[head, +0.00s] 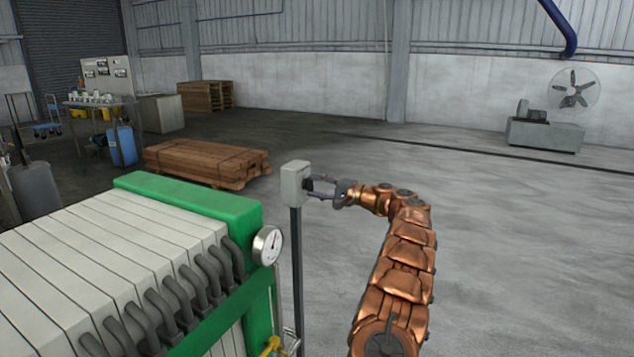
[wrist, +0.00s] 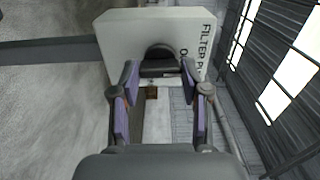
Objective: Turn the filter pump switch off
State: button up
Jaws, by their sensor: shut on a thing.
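The filter pump switch is a pale grey box (head: 293,186) on a dark post (head: 296,270), beside the green-framed filter press. In the wrist view the box (wrist: 125,45) fills the top middle, with partly hidden lettering starting "FILTER P" on its right side. A dark switch knob (wrist: 159,55) stands out from its face. My gripper (head: 318,189) reaches the box from the right. In the wrist view my gripper (wrist: 161,72) has its purple-padded fingers on either side of the knob and is shut on it. The knob's exact turn position is hard to read.
The filter press (head: 120,250), with its row of dark hoses and a round gauge (head: 267,245), stands close on the left. Stacked wooden pallets (head: 205,162) lie behind the box.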

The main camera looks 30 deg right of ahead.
dwell(0.4)
jog(key=o, duration=1.1)
jog(key=shift+o, duration=0.2)
jog(key=v, duration=1.2)
jog(key=shift+f, duration=0.1)
